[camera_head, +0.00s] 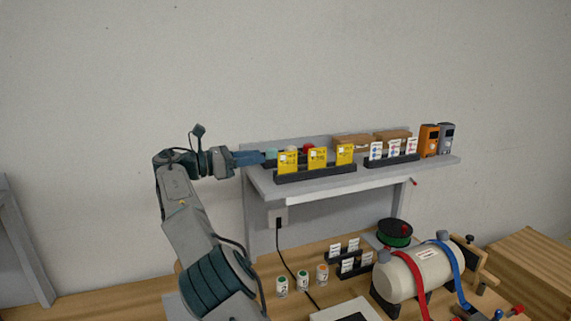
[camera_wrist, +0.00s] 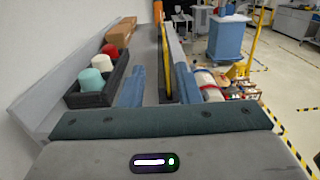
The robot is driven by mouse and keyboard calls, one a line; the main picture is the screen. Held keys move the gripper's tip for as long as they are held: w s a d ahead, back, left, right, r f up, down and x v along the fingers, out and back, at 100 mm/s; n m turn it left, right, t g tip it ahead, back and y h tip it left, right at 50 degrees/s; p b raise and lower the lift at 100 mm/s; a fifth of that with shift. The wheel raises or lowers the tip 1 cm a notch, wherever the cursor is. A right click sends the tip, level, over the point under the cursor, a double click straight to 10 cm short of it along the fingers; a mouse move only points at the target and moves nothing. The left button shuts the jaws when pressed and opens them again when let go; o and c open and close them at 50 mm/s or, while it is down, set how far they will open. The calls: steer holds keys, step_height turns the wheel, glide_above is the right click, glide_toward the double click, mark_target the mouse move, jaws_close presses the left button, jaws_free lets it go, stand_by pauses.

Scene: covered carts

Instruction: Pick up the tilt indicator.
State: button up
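Three yellow cards, left (camera_head: 288,162), middle (camera_head: 317,158) and right (camera_head: 345,154), stand upright in a dark rack (camera_head: 315,173) on the grey wall shelf. Their print is too small to read, so I cannot tell which thing is the tilt indicator. My gripper (camera_head: 262,158) is at the left end of the shelf, beside the left yellow card. In the wrist view my gripper (camera_wrist: 160,84) has its two blue fingers apart, with a thin yellow card edge (camera_wrist: 165,62) ahead between them, nearer the right finger. I cannot tell whether they touch it.
A black tray (camera_wrist: 92,97) with teal, white and red capped items lies left of the fingers. White cards (camera_head: 394,149), brown boxes (camera_head: 351,142) and an orange device (camera_head: 429,140) stand farther along the shelf. Below are a tank (camera_head: 415,273) and small jars (camera_head: 302,281).

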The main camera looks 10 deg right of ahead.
mark_target(294, 154)
steer(key=d, duration=0.5)
steer(key=shift+w+d, duration=0.1)
steer(key=shift+w, duration=0.3)
steer(key=d, duration=0.5)
steer(key=shift+w+d, duration=0.1)
steer(key=shift+w+d+f, duration=0.2)
steer(key=shift+d, duration=0.4)
jaws_close()
